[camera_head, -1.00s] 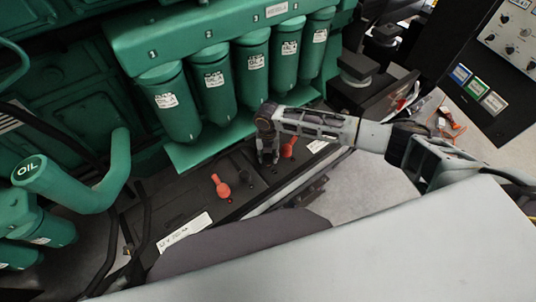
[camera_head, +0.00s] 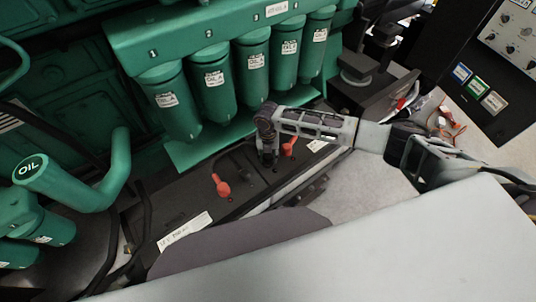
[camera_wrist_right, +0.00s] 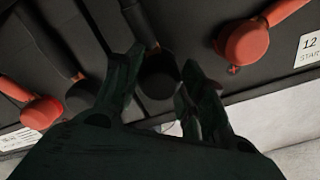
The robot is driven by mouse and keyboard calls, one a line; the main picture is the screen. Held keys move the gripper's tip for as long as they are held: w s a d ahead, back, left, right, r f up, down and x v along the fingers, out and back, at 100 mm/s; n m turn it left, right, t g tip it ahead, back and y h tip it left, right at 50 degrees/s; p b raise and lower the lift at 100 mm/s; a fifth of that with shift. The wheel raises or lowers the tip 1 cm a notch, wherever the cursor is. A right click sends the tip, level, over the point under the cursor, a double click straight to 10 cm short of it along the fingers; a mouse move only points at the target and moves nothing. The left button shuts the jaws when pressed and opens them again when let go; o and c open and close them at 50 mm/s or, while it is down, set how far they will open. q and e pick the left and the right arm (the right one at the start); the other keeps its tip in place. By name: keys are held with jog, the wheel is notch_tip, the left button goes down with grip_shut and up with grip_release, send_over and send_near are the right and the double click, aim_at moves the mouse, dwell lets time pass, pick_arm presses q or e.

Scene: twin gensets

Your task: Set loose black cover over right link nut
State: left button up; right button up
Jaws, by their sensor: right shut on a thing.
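The black cover (camera_wrist_right: 158,76) is a short dark cap between the two fingers of my right gripper (camera_wrist_right: 157,88), which is shut on it. A black lead with a copper-coloured end meets the far side of the cap. In the head view my right gripper (camera_head: 268,164) points down at the battery tops, between two red covers, and hides the cap. I cannot see the link nut under or near the cap. A second black cap (camera_wrist_right: 81,97) sits to the left in the wrist view. My left gripper is not in view.
A red cover (camera_wrist_right: 247,44) is right of the gripper and another red cover (camera_wrist_right: 41,112) is far left, both on the dark batteries. Green oil filters (camera_head: 254,68) hang close behind the gripper. A black cable (camera_head: 110,240) runs at left.

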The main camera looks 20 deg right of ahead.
jog(key=shift+f, duration=0.5)
jog(key=shift+s+f+b, duration=0.3)
jog(key=shift+f, duration=0.1)
jog(key=o, duration=0.9)
jog(key=shift+w+f, duration=0.1)
jog(key=shift+f, duration=0.05)
jog(key=shift+o, duration=0.3)
jog(key=shift+w, duration=0.2)
jog(key=shift+o, duration=0.3)
jog(key=o, duration=0.3)
jog(key=shift+r, duration=0.25)
jog(key=shift+r, duration=0.2)
jog(key=shift+r+p, duration=3.4)
jog(key=shift+p, duration=0.1)
